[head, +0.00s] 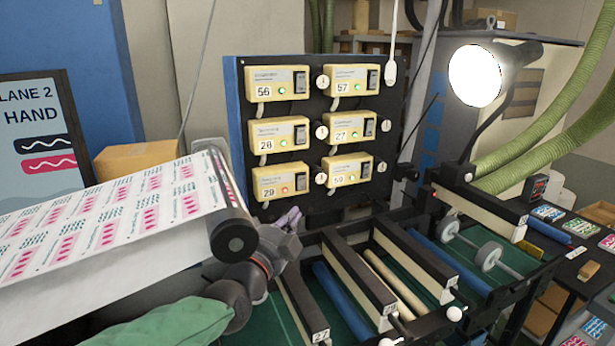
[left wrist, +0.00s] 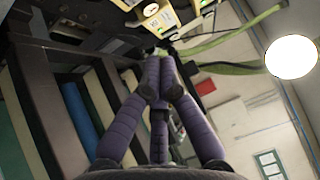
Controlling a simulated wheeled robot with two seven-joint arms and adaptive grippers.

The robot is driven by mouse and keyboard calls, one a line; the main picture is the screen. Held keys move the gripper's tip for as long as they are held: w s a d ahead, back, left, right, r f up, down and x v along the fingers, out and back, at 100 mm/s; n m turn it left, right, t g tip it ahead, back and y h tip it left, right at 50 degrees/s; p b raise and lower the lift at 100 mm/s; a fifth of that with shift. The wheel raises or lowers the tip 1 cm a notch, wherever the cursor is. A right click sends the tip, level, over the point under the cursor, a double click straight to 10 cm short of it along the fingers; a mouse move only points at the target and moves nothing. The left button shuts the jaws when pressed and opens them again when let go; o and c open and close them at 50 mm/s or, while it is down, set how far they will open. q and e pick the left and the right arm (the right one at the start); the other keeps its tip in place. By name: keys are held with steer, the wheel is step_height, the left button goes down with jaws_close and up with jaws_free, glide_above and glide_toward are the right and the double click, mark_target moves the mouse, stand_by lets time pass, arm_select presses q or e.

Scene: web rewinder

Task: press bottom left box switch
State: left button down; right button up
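Cream boxes (left wrist: 160,18) show above the fingertips there. My right gripper is in neither view.
A printed web over a roller (head: 235,235) lies left of my left gripper. The rewinder frame with bars and rollers (head: 390,265) spreads below the panel. A bright lamp (head: 475,76) and green hoses (head: 540,125) are at the right. A cardboard box (head: 135,157) stands behind the web.

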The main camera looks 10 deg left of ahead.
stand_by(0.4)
arm_select(q)
glide_toward(302, 185)
steer(key=w+d+r, duration=0.2)
steer(key=w+d, duration=0.2)
steer(key=w, duration=0.1)
steer(key=shift+w+a+r, duration=0.25)
steer(key=shift+w+a, duration=0.35)
steer(key=shift+r+p, duration=0.1)
steer(key=shift+p, duration=0.2)
